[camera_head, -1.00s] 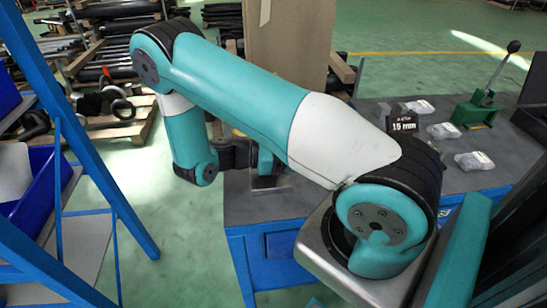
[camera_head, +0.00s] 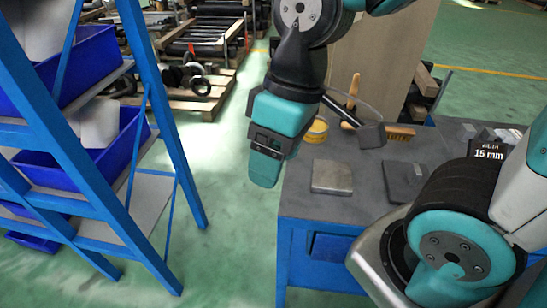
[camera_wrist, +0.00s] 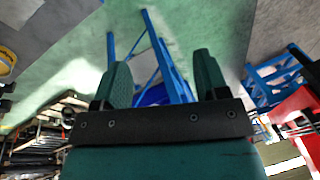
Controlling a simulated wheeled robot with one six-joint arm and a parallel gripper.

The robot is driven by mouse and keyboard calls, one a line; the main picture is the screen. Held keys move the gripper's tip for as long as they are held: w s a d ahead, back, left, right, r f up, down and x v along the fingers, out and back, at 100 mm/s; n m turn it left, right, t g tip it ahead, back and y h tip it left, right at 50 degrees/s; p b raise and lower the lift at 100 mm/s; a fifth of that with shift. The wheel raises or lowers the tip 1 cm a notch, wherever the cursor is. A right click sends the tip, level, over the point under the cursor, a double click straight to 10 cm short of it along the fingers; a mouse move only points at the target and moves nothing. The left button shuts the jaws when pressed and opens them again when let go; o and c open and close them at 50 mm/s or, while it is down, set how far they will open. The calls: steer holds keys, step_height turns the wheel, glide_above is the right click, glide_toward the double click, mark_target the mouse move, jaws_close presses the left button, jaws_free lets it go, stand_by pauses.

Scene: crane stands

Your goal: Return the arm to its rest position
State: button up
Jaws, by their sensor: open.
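My arm is raised and bent, its shoulder at the lower right of the head view. My gripper (camera_head: 268,150) points down in the head view, in front of the left edge of the workbench (camera_head: 320,205) and to the right of the blue rack. In the wrist view its two teal fingers (camera_wrist: 163,80) stand apart with nothing between them. The gripper is open and empty.
A blue rack (camera_head: 160,110) with blue bins (camera_head: 85,65) stands at the left. The bench holds a metal block (camera_head: 332,177), a hammer (camera_head: 368,133), a yellow tape roll (camera_head: 316,131) and a "15 mm" sign (camera_head: 487,151). Green floor is clear between rack and bench.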

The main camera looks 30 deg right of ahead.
steer(key=shift+y, duration=0.6)
steer(key=s+a+r, duration=0.2)
steer(key=shift+s, duration=0.35)
stand_by(0.4)
